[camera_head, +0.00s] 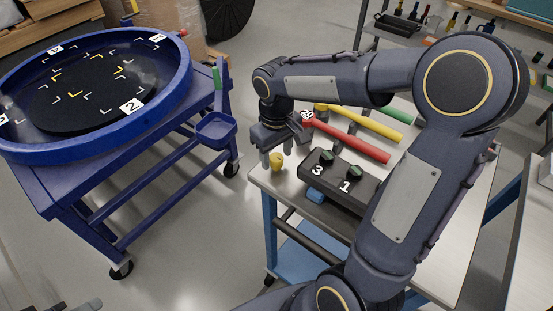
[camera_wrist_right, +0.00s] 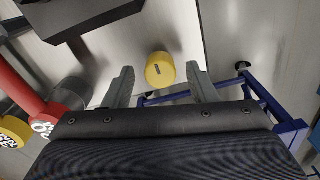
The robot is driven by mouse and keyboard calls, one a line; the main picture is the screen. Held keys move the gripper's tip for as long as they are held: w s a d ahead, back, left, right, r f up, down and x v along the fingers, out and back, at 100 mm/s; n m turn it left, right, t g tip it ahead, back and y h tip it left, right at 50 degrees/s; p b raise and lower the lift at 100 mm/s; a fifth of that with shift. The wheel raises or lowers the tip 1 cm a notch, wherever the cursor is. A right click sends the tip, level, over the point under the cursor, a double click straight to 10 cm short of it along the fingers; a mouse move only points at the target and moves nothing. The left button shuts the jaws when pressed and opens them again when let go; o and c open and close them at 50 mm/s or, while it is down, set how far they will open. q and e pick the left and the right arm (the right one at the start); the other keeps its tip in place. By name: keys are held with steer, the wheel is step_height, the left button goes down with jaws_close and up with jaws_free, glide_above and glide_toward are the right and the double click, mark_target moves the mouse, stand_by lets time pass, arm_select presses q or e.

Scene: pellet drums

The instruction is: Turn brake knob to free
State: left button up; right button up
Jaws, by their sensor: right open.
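A yellow round knob (camera_head: 277,161) sits at the near left corner of the steel table (camera_head: 262,178); I take it as the brake knob. In the right wrist view the yellow knob (camera_wrist_right: 160,72) has a short dark mark on its face. My right gripper (camera_head: 277,152) is open just above it. In the wrist view, the right gripper's fingertips (camera_wrist_right: 160,80) are on either side of the knob, with gaps on both sides; I see no contact. Only grey tips, perhaps of my left gripper (camera_head: 75,306), show at the bottom left edge.
Red (camera_head: 347,140) and yellow (camera_head: 372,121) handled levers lie close behind the right gripper. A black block (camera_head: 333,183) with green knobs, marked 3 and 1, stands beside the yellow knob. A blue wheeled cart (camera_head: 75,190) carries a round blue drum (camera_head: 178,83) on the left.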

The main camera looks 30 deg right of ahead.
steer(key=shift+f, duration=1.3)
steer(key=c, duration=1)
